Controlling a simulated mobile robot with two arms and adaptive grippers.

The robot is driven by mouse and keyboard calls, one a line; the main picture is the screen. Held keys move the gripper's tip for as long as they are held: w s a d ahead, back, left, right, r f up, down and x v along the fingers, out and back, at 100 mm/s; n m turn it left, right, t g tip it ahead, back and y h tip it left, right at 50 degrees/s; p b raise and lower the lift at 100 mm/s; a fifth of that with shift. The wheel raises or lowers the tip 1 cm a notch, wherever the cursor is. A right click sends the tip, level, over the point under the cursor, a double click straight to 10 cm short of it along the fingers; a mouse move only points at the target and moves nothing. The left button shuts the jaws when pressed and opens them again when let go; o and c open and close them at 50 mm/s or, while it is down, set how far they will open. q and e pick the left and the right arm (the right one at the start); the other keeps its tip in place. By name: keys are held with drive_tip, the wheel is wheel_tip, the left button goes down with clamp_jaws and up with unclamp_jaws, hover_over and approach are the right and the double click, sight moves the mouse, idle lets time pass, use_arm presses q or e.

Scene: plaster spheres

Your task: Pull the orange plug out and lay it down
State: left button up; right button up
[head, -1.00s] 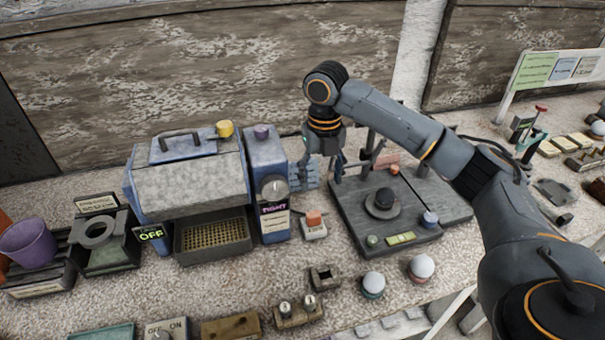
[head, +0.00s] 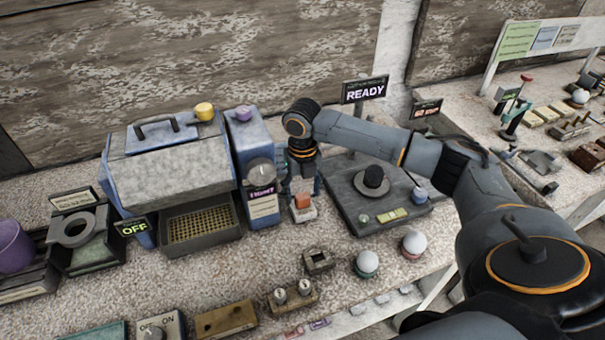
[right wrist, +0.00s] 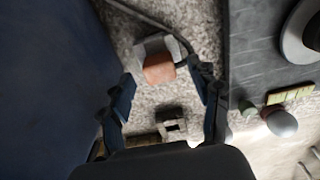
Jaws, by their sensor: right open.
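The orange plug (head: 302,200) sits in a pale socket block (head: 302,214) on the bench, right of the blue machine. In the right wrist view the plug (right wrist: 159,69) lies between and a little beyond my fingers, and a dark cable passes at its far side. My right gripper (head: 303,184) hangs just above and behind the plug in the head view. It is open and empty; both fingers (right wrist: 165,92) show in the right wrist view, spread to either side of the plug. I cannot tell the exact height gap. My left gripper is not in view.
The blue machine (head: 180,152) stands close on the left, with a tray (head: 203,260) before it. A dark board (head: 362,226) with a knob lies close on the right.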

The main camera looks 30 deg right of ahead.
sight(302, 196)
drive_tip(key=shift+f, duration=1.05)
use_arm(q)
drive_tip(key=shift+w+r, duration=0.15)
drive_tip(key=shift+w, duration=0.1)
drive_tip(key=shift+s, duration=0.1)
use_arm(e)
drive_tip(key=shift+c, duration=1.3)
clamp_jaws()
use_arm(q)
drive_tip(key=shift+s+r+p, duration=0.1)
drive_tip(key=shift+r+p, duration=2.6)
drive_tip(key=shift+p, duration=0.1)
use_arm(e)
drive_tip(key=shift+r, duration=2.6)
